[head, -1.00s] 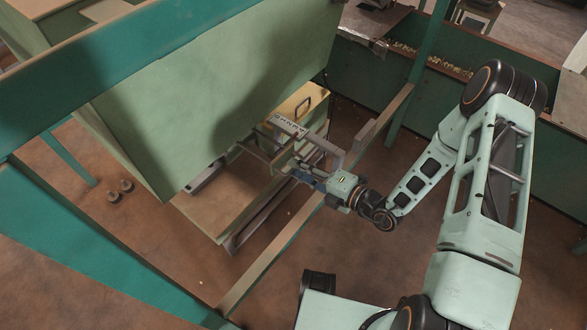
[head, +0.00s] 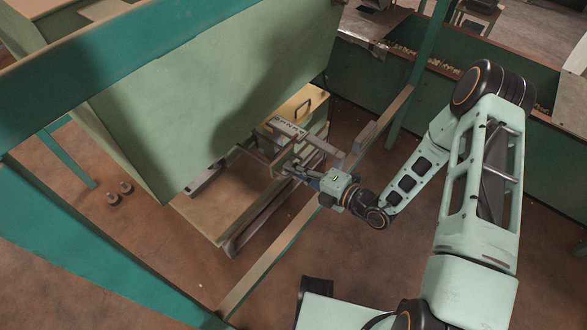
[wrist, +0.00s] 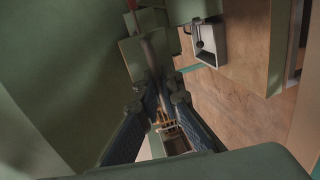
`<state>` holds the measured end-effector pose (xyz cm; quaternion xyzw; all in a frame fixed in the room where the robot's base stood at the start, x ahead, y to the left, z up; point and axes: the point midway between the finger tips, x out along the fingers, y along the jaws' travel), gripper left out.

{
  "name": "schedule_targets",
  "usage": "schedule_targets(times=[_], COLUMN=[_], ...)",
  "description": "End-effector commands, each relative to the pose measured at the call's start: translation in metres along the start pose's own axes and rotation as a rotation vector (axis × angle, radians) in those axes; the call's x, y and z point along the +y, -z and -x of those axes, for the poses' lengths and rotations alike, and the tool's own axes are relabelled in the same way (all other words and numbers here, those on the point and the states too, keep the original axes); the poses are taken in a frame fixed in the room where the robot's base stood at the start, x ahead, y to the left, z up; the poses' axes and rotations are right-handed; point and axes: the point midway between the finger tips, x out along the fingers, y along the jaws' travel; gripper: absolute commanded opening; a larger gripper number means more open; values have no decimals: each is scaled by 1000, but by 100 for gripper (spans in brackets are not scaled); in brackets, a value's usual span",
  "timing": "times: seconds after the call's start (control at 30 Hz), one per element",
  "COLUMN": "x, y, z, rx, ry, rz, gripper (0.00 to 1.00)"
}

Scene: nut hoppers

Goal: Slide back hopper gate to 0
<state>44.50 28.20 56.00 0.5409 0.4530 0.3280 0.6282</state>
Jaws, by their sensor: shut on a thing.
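The hopper (head: 215,95) is a large green box with slanted walls in the head view. Under its lower edge is the gate assembly, with metal rails and a pale strip with dark marks (head: 287,127), too small to read. My gripper (head: 291,170) reaches in from the right at the gate's handle (head: 278,160). In the wrist view my gripper (wrist: 160,95) has its dark, blue-sided fingers closed around the handle bar (wrist: 151,58). The fingers hide part of the handle, and the hopper hides the gate plate's inner part.
A wooden-topped tray (head: 215,212) lies below the hopper. Teal frame beams (head: 90,245) cross in front, and a tan rail (head: 270,260) runs beneath my arm. A green trough (head: 400,90) stands behind.

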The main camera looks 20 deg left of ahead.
Motion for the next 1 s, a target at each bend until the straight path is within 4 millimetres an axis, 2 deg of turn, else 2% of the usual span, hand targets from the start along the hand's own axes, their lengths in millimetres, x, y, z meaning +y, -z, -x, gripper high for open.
schedule_targets(times=[0.13,0.23,0.5,0.6,0.73,1.0], x=[0,3,18,21,22,24], y=[0,0,0,0,0,0], z=[-1,-11,-76,-92,-102,-103], rx=[0,2,1,1,-1,-1], ry=[0,-3,-3,-2,0,-3], rz=[0,1,0,2,0,1], gripper=[0,0,0,0,0,0])
